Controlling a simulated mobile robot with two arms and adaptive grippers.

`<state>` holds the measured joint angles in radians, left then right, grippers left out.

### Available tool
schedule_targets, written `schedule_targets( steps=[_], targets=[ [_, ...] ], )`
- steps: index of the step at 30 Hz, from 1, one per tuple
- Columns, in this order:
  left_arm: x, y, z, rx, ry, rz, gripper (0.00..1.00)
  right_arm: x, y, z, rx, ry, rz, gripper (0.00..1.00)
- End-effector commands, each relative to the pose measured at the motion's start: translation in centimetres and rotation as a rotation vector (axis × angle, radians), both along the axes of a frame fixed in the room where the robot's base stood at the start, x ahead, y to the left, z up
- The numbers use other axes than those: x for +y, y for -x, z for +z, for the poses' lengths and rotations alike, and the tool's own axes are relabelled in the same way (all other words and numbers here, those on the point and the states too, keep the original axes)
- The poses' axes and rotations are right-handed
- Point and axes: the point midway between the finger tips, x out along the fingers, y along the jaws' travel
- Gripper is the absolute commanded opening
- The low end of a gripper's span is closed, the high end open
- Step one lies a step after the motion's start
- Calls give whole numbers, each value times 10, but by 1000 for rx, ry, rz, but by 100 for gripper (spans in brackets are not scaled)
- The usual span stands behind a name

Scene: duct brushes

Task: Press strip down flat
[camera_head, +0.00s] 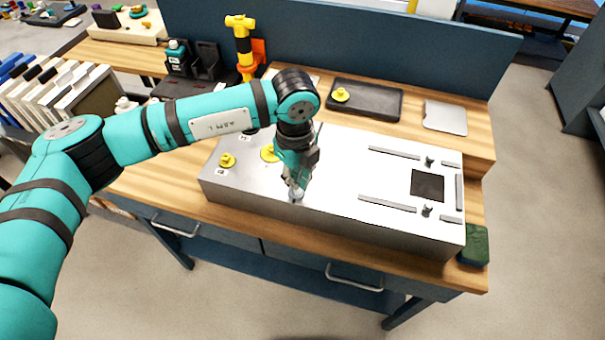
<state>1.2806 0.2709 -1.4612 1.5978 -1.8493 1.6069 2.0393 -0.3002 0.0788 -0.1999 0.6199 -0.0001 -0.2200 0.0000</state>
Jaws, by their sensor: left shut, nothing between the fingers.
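A silver metal duct box (330,212) lies on the wooden workbench. On its top, thin grey strips surround a dark square opening (427,186): a long far strip (394,152), a long near strip (387,203), and shorter ones at the right end (459,192). They look flat, but I cannot tell whether each lies fully down. My left gripper (297,192) is shut and empty, pointing down at the box top near its front edge, left of the strips. Whether it touches the surface is unclear. My right gripper is not in view.
Yellow knobs (227,160) stand on the box's left end, and small dark clamps (427,210) near the opening. Behind are a black tray (370,100) with a yellow piece and a grey plate (445,117). A green sponge (474,245) sits at the right corner.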

Motion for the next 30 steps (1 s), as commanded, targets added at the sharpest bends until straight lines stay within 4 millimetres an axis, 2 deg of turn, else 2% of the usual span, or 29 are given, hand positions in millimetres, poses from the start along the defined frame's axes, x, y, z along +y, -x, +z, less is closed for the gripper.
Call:
schedule_targets(
  steps=[11, 30],
  targets=[
    [0, 0, -1, 0, 0, 0, 0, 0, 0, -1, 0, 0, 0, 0],
    [0, 0, -14, 0, 0, 0, 0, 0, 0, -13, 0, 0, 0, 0]
  ],
)
